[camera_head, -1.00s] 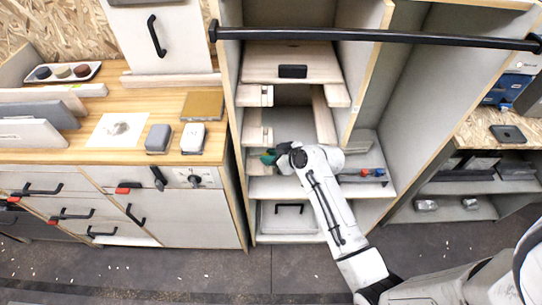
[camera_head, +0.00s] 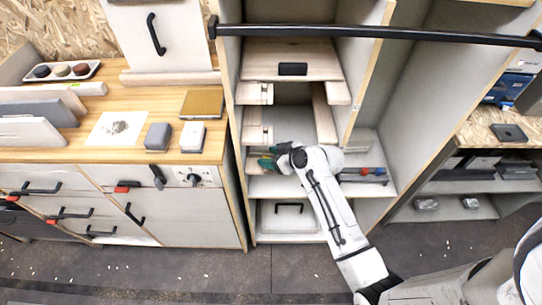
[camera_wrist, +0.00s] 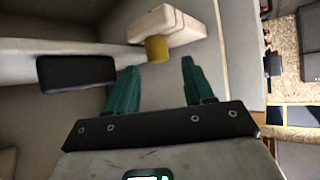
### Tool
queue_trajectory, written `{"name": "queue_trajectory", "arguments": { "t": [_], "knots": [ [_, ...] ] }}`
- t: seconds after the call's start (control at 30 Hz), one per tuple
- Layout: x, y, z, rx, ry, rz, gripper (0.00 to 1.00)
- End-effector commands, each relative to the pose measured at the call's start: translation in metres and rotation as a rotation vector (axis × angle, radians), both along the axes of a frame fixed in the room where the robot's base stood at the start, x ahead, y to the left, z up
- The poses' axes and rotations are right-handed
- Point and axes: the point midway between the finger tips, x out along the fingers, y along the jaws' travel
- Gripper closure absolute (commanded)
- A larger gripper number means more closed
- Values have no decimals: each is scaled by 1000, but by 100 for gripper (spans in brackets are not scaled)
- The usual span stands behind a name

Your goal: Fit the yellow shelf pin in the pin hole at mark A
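The yellow shelf pin (camera_wrist: 157,48) shows in the wrist view as a short upright-looking cylinder against a pale wooden block (camera_wrist: 168,25). My gripper (camera_wrist: 158,67) has its two green fingers spread apart. The pin lies just beyond the fingertips, in line with the gap between them, and neither finger appears to touch it. In the head view my gripper (camera_head: 268,162) is low at the left inside the middle cabinet. My arm and gripper hide the pin there. I cannot make out the pin hole or mark A, or how deep the pin sits.
A wooden shelf with a dark handle (camera_head: 293,70) is above my gripper. Small wooden blocks (camera_head: 257,135) line the cabinet's left side. A black bar (camera_head: 380,36) crosses the front higher up. A dark pull (camera_wrist: 75,72) is left of my fingers.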

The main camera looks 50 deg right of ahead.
Motion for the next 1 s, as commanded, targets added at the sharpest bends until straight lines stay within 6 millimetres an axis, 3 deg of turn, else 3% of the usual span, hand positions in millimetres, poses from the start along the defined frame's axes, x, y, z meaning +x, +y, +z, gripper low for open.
{"name": "queue_trajectory", "arguments": {
  "t": [0.37,0.8,1.0],
  "knots": [
    [-6,0,3,0,0,-1,46],
    [-68,-3,45,-2,0,-1,46],
    [-86,-4,58,0,0,0,46]
  ]
}}
